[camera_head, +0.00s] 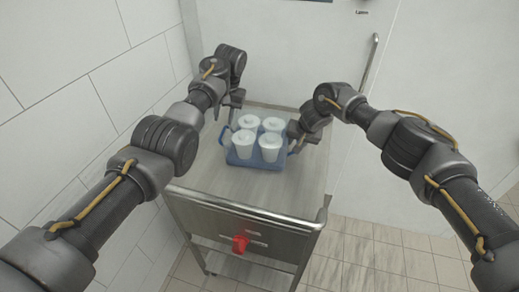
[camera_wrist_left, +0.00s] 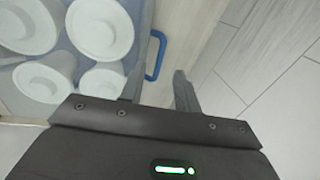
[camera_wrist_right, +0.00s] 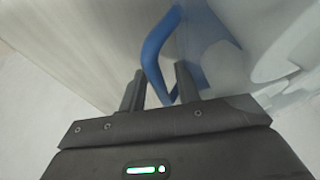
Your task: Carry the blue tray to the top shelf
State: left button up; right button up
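The blue tray (camera_head: 240,162) stands on the cart's top and holds several white lidded cups (camera_head: 268,146). My left gripper (camera_head: 233,108) is at the tray's left side. In the left wrist view its fingers (camera_wrist_left: 157,82) are apart, with the blue handle (camera_wrist_left: 157,58) in line with the gap between them. My right gripper (camera_head: 296,136) is at the tray's right side. In the right wrist view its fingers (camera_wrist_right: 160,82) are apart, and the other blue handle (camera_wrist_right: 153,52) reaches into the gap between them. I cannot tell whether either handle is touched.
The cart's top (camera_head: 220,185) is bare in front of the tray. A red item (camera_head: 240,243) is at the cart's front, below the top. A tiled wall (camera_head: 90,60) is close on the left, and a pale door with a handle (camera_head: 370,62) is behind on the right.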

pick_arm(q)
jog(key=shift+d+r, duration=0.25)
jog(key=shift+r, duration=1)
pick_arm(e)
jog(key=v, duration=1.2)
jog(key=shift+w, duration=0.1)
